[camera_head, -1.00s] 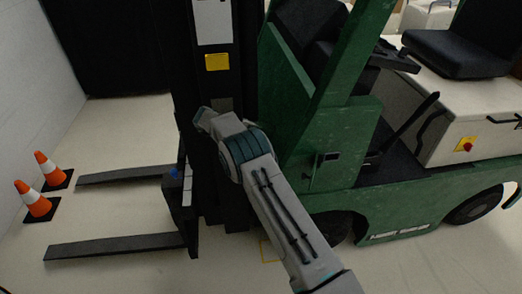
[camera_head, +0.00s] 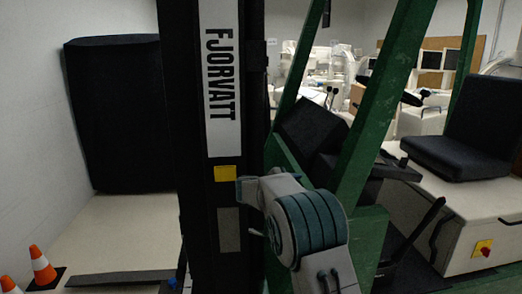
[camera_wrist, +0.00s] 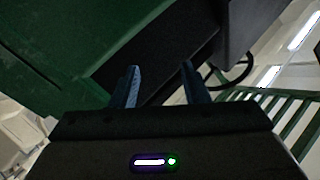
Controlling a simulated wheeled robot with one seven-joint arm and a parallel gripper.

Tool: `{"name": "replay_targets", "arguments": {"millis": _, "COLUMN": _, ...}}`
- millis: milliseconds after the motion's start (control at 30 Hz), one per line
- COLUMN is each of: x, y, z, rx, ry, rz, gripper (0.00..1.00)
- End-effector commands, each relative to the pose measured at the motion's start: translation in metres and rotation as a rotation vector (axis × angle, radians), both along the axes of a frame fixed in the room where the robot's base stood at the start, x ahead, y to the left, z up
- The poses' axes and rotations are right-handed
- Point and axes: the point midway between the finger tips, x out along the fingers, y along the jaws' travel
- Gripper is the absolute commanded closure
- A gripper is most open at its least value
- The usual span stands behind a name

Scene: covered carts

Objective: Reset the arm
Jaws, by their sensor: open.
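My gripper shows in the wrist view (camera_wrist: 160,88), with its two blue fingers apart and nothing between them. Beyond the fingers are dark and green panels of the forklift, close by. In the head view my arm is raised in front of the green forklift (camera_head: 372,140), near its black mast (camera_head: 198,235). The fingers cannot be made out in the head view.
A tall black covered cart (camera_head: 118,115) stands by the left wall. Orange cones (camera_head: 41,266) and a fork (camera_head: 120,278) are low at the left. A black seat (camera_head: 482,125) sits on the forklift. Floor between cart and fork is clear.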

Motion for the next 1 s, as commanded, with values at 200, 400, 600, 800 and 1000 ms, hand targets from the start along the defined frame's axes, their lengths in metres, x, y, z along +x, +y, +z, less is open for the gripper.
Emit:
{"name": "replay_targets", "arguments": {"millis": 200, "x": -0.004, "y": 0.004, "z": 0.074, "rx": -0.034, "ry": -0.072, "rz": 0.396, "gripper": 0.59}}
{"name": "replay_targets", "arguments": {"millis": 400, "x": -0.048, "y": 0.026, "z": 0.100, "rx": -0.059, "ry": -0.003, "rz": 0.746, "gripper": 0.59}}
{"name": "replay_targets", "arguments": {"millis": 600, "x": -0.129, "y": 0.044, "z": 0.085, "rx": -0.070, "ry": 0.194, "rz": 1.044, "gripper": 0.59}}
{"name": "replay_targets", "arguments": {"millis": 800, "x": -0.240, "y": 0.040, "z": 0.038, "rx": -0.063, "ry": 0.509, "rz": 1.249, "gripper": 0.59}}
{"name": "replay_targets", "arguments": {"millis": 1000, "x": -0.364, "y": 0.010, "z": -0.019, "rx": -0.035, "ry": 0.888, "rz": 1.322, "gripper": 0.59}}
